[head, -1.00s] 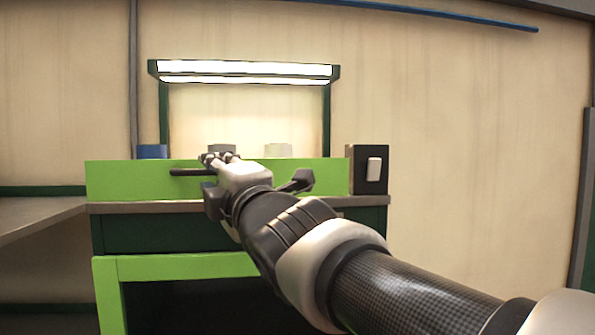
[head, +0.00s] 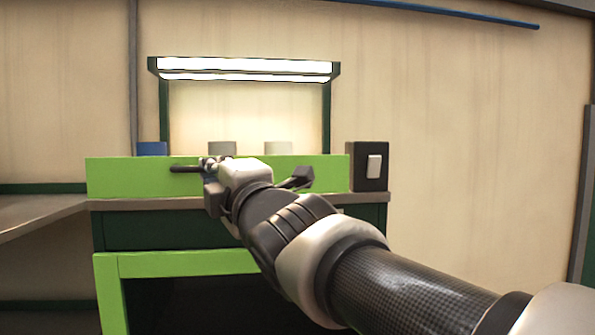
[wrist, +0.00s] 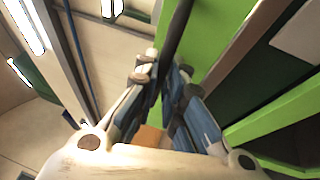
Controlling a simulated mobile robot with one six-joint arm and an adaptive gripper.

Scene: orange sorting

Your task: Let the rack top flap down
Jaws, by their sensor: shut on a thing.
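The rack top flap appears to be the bright green panel (head: 130,178), standing upright along the front of the grey counter top. A dark bar handle (head: 185,169) sticks out at its front near the top edge. My gripper (head: 213,163) is at this handle, in front of the panel. In the wrist view my gripper (wrist: 163,72) has its fingers closed around the dark handle bar (wrist: 176,28), beside the green panel (wrist: 213,35). The handle's right part is hidden behind my gripper.
A dark box with a white switch (head: 374,167) stands right of the panel. A blue block (head: 152,149) and two pale cups (head: 278,148) show behind it, under a lit lamp (head: 245,70). A green frame (head: 185,265) lies below. A side table (head: 35,212) stands at left.

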